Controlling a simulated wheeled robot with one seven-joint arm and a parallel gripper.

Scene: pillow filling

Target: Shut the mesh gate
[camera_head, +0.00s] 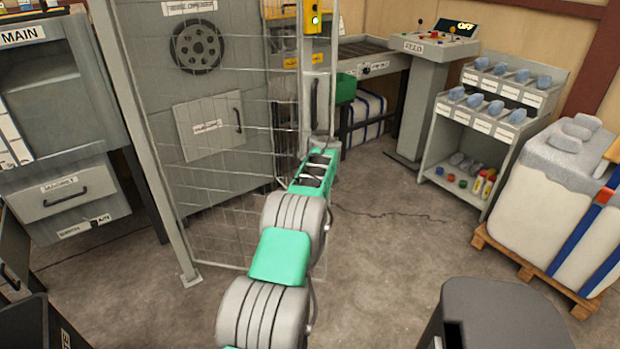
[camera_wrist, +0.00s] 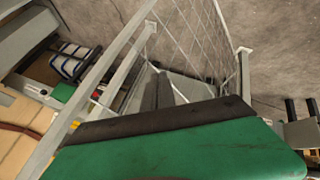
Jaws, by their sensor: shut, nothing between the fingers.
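The mesh gate (camera_head: 232,215) is a thin wire panel in the head view, hung beside a tall grey post (camera_head: 141,150) on its left. A grey plate with a dark upright handle (camera_head: 314,97) is near its right edge. My gripper (camera_head: 322,152) is by that edge, just below the handle, shut and empty. In the wrist view the mesh (camera_wrist: 200,35) spreads ahead of my dark fingers (camera_wrist: 164,90), with a pale frame bar to their left. I cannot tell whether the fingers touch the gate, nor whether it is fully closed.
Behind the mesh stands a grey machine with a round fan (camera_head: 197,46). A yellow box (camera_head: 316,17) is above the handle. At right are a control console (camera_head: 432,75), a shelf rack (camera_head: 480,150) and a pallet (camera_head: 535,265) with a large sack. The middle floor is clear.

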